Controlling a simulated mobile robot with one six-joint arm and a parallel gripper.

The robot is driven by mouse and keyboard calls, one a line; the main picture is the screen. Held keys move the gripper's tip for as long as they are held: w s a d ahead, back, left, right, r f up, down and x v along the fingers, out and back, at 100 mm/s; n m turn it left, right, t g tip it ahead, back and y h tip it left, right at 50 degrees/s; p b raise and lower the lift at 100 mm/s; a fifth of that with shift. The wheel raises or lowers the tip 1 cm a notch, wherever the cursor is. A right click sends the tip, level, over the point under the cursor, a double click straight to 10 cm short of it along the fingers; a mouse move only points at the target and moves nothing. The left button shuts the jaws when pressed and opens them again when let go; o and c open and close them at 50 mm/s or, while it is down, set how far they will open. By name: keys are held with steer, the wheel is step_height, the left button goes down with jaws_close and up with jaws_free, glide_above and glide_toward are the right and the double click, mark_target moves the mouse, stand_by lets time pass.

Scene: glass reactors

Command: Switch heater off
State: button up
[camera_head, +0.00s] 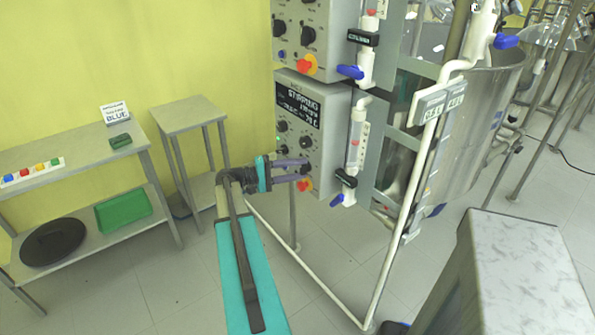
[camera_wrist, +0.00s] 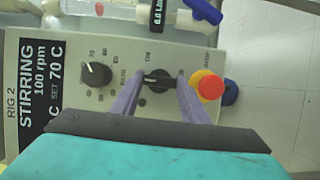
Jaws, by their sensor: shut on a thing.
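The lower control box (camera_head: 325,125) has a dark display (camera_head: 298,105). In the wrist view the display (camera_wrist: 38,90) reads stirring, 100 rpm and set 70 C, with "RIG 2" beside it. My gripper (camera_head: 304,172) reaches the box front from the left. In the wrist view my gripper (camera_wrist: 160,82) is shut on a black knob (camera_wrist: 157,80), one finger on each side. The knob carries a light pointer line; its small labels are too blurred to read surely. Another black knob (camera_wrist: 96,74) sits to its left. A red button on a yellow base (camera_wrist: 208,86) sits close to the right finger.
A second control box (camera_head: 318,30) is above. Flow meters with blue valves (camera_head: 343,190) and white pipes (camera_head: 425,160) stand close right of the panel. A steel vessel (camera_head: 475,125) is behind them. A shelf table (camera_head: 75,152) and a small stand (camera_head: 188,113) are left.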

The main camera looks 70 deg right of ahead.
steer(key=shift+n, duration=0.3)
steer(key=o, duration=1.1)
steer(key=shift+c, duration=0.2)
steer(key=shift+w+a, duration=0.1)
steer(key=shift+w, duration=0.05)
steer(key=b+v, duration=0.3)
steer(key=v, duration=1)
steer(key=shift+w+a+f, duration=0.15)
steer(key=shift+w+a, duration=0.05)
steer(key=shift+a, duration=0.05)
